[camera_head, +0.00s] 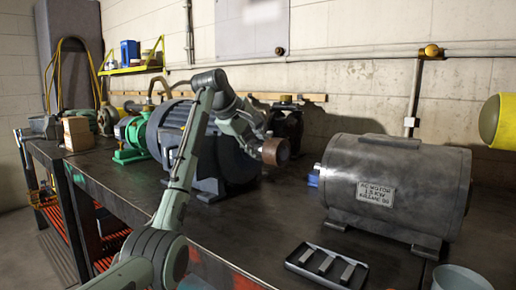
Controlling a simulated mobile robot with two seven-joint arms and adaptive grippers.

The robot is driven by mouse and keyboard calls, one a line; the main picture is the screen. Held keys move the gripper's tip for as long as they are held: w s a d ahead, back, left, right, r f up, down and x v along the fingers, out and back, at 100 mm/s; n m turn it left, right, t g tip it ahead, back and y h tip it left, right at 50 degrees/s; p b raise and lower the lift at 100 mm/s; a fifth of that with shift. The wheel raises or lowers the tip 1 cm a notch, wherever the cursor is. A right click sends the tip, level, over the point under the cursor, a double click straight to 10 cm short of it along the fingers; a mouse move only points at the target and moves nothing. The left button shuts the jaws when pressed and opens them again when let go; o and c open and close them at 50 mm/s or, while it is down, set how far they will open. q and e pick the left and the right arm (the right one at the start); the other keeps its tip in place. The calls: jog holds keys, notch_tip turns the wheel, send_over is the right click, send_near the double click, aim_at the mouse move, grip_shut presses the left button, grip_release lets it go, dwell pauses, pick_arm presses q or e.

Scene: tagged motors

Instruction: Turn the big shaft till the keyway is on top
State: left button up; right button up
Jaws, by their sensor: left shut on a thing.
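A large blue-grey finned motor (164,128) stands on the dark bench. A thick brown, rusty-looking round shaft end (275,152) shows at its right side. My left arm reaches up from the bottom and bends down to the right in front of the motor. My left gripper (262,136) is at the brown shaft end and shut on it; the fingers are small and partly hidden. I cannot make out a keyway on the shaft. My right gripper is not in view.
A grey motor (405,220) with a nameplate and a blue shaft end (314,176) stands to the right. A black tray (352,281) with several metal bars lies in front, beside a grey bucket (462,279). A green pump (133,140) stands farther left. Bench between motors is mostly clear.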

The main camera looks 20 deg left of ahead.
pick_arm(q)
jog(key=g, duration=0.1)
jog(key=g+y, duration=0.1)
jog(key=g, duration=0.1)
jog(key=shift+w+d+r, duration=0.1)
jog(key=shift+w+r, duration=0.05)
jog(key=shift+w, duration=0.05)
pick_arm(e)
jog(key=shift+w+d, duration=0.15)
pick_arm(q)
jog(key=shift+g, duration=0.4)
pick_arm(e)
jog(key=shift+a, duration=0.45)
pick_arm(q)
jog(key=o, duration=1.2)
jog(key=shift+c, duration=0.2)
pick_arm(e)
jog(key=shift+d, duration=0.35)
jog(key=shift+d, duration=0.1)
